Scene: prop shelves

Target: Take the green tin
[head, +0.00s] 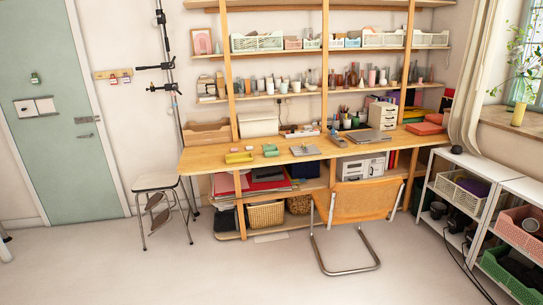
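A small green object (270,152), which may be the green tin, sits on the left part of the long wooden desk (210,159). It is too small for me to make out its exact shape or lid. A yellow tray-like thing (239,157) lies just to its left. My gripper does not show in this view.
A chair with a tan back (356,201) stands before the desk, and a stool (156,183) stands at its left end. White low shelves with baskets (464,196) line the right side. The floor (225,270) is clear at front left and centre.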

